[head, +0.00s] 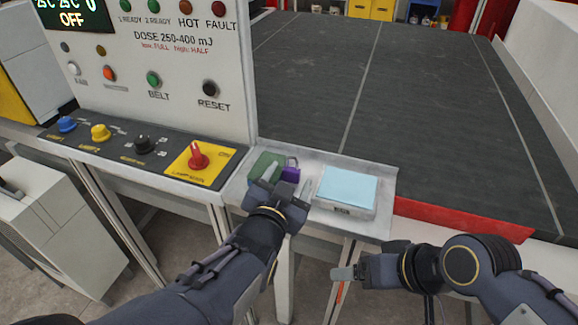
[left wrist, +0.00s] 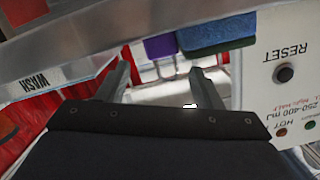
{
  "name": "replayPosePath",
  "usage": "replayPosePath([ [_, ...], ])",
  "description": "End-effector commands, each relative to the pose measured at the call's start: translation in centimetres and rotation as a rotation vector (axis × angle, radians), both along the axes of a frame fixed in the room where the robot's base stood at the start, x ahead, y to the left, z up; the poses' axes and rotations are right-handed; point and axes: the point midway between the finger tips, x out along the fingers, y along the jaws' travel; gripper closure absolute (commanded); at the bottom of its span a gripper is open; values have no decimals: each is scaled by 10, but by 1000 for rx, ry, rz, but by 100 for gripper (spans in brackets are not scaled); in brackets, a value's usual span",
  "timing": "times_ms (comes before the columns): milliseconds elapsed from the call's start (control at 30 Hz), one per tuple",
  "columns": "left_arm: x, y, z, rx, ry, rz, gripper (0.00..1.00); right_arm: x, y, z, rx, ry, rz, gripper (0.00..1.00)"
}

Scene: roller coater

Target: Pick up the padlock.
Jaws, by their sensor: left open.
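The purple padlock (head: 291,173) sits on the small pale shelf below the control panel, beside a green block. In the left wrist view a purple patch, likely the padlock (left wrist: 160,47), shows beyond the fingertips, partly cut by a grey edge. My left gripper (head: 284,188) is open, just in front of the padlock, with its fingers near it. In the left wrist view the two fingers of that gripper (left wrist: 160,82) are spread with nothing between them. My right gripper (head: 347,273) is low at the right, in front of the shelf; its jaw opening is not clear.
The green block (head: 262,164) is left of the padlock and shows blue and green in the left wrist view (left wrist: 217,32). A light-blue-topped box (head: 347,188) stands at right on the shelf (head: 385,180). The red rotary switch (head: 198,156) and dark belt (head: 400,110) are nearby.

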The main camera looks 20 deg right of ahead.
Motion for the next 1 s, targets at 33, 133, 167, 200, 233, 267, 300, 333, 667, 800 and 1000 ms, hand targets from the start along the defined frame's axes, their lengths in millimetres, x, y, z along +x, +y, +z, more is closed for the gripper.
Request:
replayPosePath([
  [33,10,-2,-1,3,0,4,40,0,0,3,0,0,0,20],
  [133,20,-9,-2,2,0,3,40,0,0,5,0,1,0,20],
  [167,22,-11,-3,2,0,2,40,0,0,5,0,1,0,20],
  [200,24,-13,-3,1,0,1,40,0,0,5,0,1,0,20],
  [233,26,-13,-4,1,0,1,40,0,0,5,0,1,0,20],
  [267,26,-14,-4,1,1,2,40,0,0,5,0,0,0,20],
  [300,27,-14,-4,0,2,1,40,0,0,5,0,0,0,20],
  [333,27,-14,-5,0,1,0,40,0,0,5,0,0,0,20],
  [667,26,-14,-4,0,1,0,65,0,0,5,0,0,0,20],
  [800,26,-14,-5,0,2,1,83,0,0,5,0,0,0,20],
  [1000,26,-14,-5,1,3,1,88,0,0,5,0,0,0,20],
])
